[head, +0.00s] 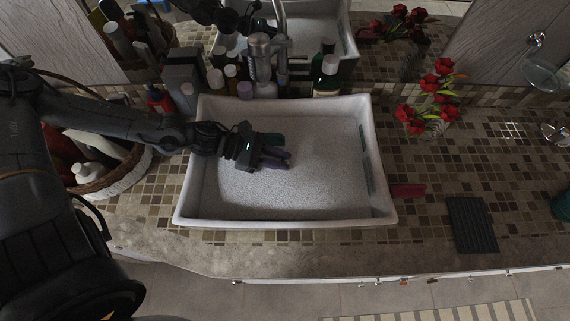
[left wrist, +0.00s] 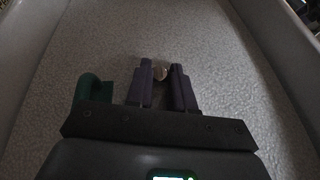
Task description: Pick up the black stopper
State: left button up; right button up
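I cannot make out a black stopper for certain in either view. My left gripper (head: 289,159) is low inside the white sink (head: 340,207), over its speckled floor. In the left wrist view the two purple fingers of this gripper (left wrist: 162,72) stand apart with a narrow gap. A small round brownish-grey thing (left wrist: 160,74) shows in that gap near the fingertips. I cannot tell whether it is the stopper or a drain fitting, or whether the fingers touch it. My right gripper is not in view.
A faucet (head: 261,62) and several bottles stand behind the sink. A wicker basket (head: 110,178) is at the left. Red flowers (head: 430,95), a red item (head: 408,191) and a dark slatted mat (head: 471,224) are on the right counter. The sink's right half is clear.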

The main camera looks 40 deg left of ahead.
pick_arm(q)
grip_shut()
